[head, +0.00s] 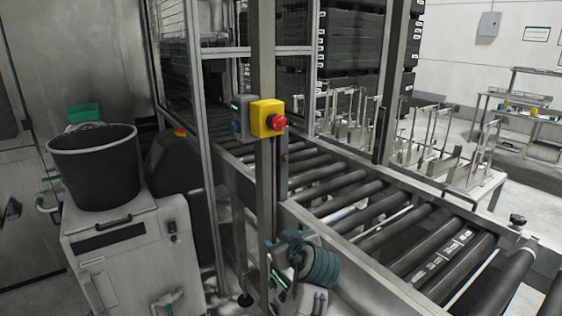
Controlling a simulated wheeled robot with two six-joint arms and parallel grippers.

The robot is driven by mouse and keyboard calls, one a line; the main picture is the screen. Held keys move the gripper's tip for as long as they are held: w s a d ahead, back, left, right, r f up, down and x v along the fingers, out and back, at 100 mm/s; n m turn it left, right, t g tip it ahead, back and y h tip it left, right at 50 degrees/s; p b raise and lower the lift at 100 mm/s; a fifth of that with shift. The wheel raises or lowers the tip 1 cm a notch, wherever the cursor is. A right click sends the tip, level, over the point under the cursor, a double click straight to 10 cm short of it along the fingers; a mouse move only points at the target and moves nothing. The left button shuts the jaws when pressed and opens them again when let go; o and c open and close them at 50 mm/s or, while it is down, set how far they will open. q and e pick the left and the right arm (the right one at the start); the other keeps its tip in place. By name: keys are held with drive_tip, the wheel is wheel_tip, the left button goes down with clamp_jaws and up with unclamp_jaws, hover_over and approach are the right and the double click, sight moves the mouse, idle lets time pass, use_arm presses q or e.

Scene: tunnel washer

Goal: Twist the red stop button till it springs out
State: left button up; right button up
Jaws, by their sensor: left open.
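The red stop button (278,123) sits on the right face of a yellow box (262,118), on an upright grey post in the middle of the head view. Its red head shows whole, and nothing touches it. I cannot tell from here whether it is pressed in. My right gripper is not in view.
A grey box (240,116) adjoins the yellow box on its left. A roller conveyor (355,206) runs behind and right of the post (264,190). A black bin (95,168) stands on a pale cabinet (130,250) at left. The space before the button looks clear.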

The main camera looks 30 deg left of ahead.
use_arm(q)
drive_tip(key=w+r+n+y, duration=0.2)
drive_tip(key=w+r, duration=0.1)
drive_tip(key=r, duration=0.4)
drive_tip(key=w+r+n+y, duration=0.1)
drive_tip(key=w+r+n, duration=0.15)
drive_tip(key=r, duration=0.55)
drive_tip(key=n+g+y, duration=0.1)
drive_tip(key=n+y, duration=0.2)
drive_tip(key=n, duration=0.1)
approach(280, 124)
drive_tip(key=p+x, duration=0.2)
drive_tip(key=x, duration=0.2)
drive_tip(key=p+x, duration=0.2)
drive_tip(key=x, duration=0.2)
drive_tip(key=shift+a+r, duration=0.1)
drive_tip(key=shift+r, duration=0.1)
drive_tip(key=shift+x, duration=0.85)
drive_tip(key=shift+w+f, duration=0.1)
drive_tip(key=shift+f, duration=0.05)
drive_tip(key=c, duration=1)
